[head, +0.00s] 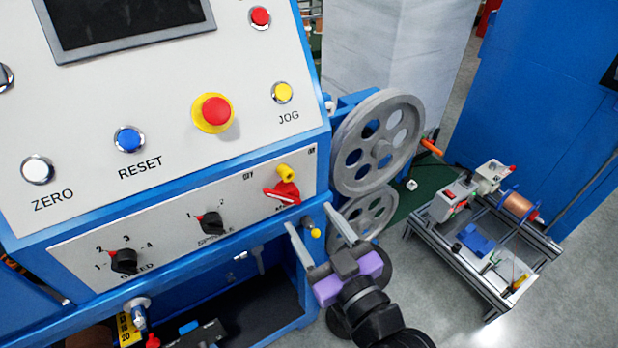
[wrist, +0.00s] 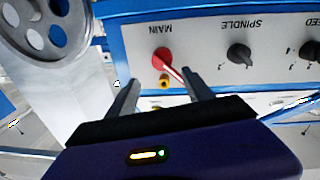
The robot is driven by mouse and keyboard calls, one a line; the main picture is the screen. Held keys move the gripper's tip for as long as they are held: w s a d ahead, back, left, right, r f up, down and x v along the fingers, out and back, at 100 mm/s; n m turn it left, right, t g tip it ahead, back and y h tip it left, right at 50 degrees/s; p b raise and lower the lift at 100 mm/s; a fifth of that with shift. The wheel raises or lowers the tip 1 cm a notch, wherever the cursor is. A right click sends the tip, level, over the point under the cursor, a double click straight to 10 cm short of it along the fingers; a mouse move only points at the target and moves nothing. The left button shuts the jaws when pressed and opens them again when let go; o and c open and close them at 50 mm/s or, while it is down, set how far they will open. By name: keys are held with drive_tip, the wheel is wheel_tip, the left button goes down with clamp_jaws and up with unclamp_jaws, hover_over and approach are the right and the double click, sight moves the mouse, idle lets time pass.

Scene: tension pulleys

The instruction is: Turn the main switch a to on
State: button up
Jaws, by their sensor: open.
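The main switch a (head: 283,193) is a red rotary handle at the right end of the lower control panel. Its lever points left in the head view. In the wrist view the red switch (wrist: 162,56) sits under the upside-down MAIN label, its lever slanting down right. A yellow knob (head: 285,172) is just above it in the head view. My gripper (head: 307,216) is open and empty, below and in front of the switch, its fingers pointing toward the panel. In the wrist view the switch lies beyond the gap between the fingertips (wrist: 160,77). I see no contact.
The spindle switch (head: 210,222) and speed switch (head: 123,261) are left of the red one. Two grey pulley wheels (head: 378,146) stand just right of the panel. A yellow-tipped part (head: 316,233) protrudes near my fingers. A small machine bench (head: 485,235) stands right.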

sight(294, 202)
drive_tip(key=shift+n+g, duration=0.3)
drive_tip(key=shift+n, duration=0.1)
drive_tip(key=x, duration=0.2)
drive_tip(key=p+x, duration=0.1)
drive_tip(key=x, duration=0.4)
drive_tip(key=shift+w+a+f, duration=0.25)
drive_tip(key=shift+a+f, duration=0.1)
clamp_jaws()
